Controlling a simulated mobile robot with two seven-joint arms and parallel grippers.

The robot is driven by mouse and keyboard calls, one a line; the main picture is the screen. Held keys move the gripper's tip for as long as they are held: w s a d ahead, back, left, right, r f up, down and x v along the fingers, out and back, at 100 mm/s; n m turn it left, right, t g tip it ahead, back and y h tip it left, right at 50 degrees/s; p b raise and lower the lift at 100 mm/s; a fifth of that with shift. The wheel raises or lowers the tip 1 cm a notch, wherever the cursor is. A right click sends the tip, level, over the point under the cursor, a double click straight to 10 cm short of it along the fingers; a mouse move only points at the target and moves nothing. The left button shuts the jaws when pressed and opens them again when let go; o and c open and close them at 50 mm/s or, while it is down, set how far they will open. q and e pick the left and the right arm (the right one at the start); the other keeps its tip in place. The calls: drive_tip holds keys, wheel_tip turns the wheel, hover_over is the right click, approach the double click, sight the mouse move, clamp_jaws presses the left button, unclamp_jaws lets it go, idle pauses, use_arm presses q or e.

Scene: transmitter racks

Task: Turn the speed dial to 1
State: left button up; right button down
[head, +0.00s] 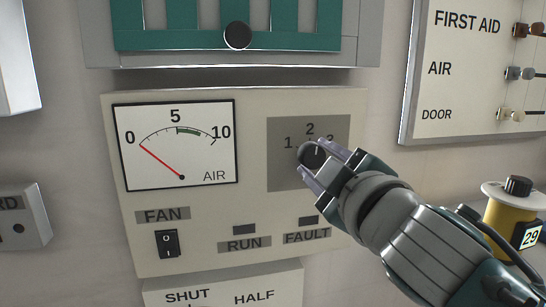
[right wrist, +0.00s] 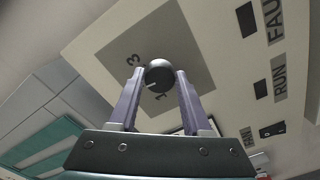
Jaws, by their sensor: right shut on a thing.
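The speed dial (head: 313,157) is a round black knob on a grey square plate (head: 285,178) marked 1, 2 and 3. It sits on the right of a cream panel. Its white mark points roughly up, toward the 2. My right gripper (head: 312,162) has its two fingers on either side of the knob and is shut on it. In the right wrist view the knob (right wrist: 159,75) sits between the fingertips, and a finger hides part of the numbers. My left gripper is not in view.
An AIR gauge (head: 178,145) has its red needle near 0. Below are a FAN rocker switch (head: 167,243) and dark RUN and FAULT windows. A teal-barred unit (head: 180,38) is above. A FIRST AID board (head: 460,75) and a yellow spool (head: 497,220) are at right.

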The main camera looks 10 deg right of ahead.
drive_tip(key=n+p, duration=0.1)
drive_tip(key=n, duration=0.5)
drive_tip(key=shift+r+n, duration=0.1)
drive_tip(key=shift+n, duration=0.2)
drive_tip(key=n+p, duration=0.1)
drive_tip(key=n, duration=0.5)
drive_tip(key=shift+n, duration=0.3)
drive_tip(key=shift+c, duration=1.8)
unclamp_jaws()
drive_tip(key=shift+s, duration=0.15)
drive_tip(key=s, duration=0.9)
drive_tip(key=shift+s+d, duration=0.2)
drive_tip(key=shift+s, duration=0.15)
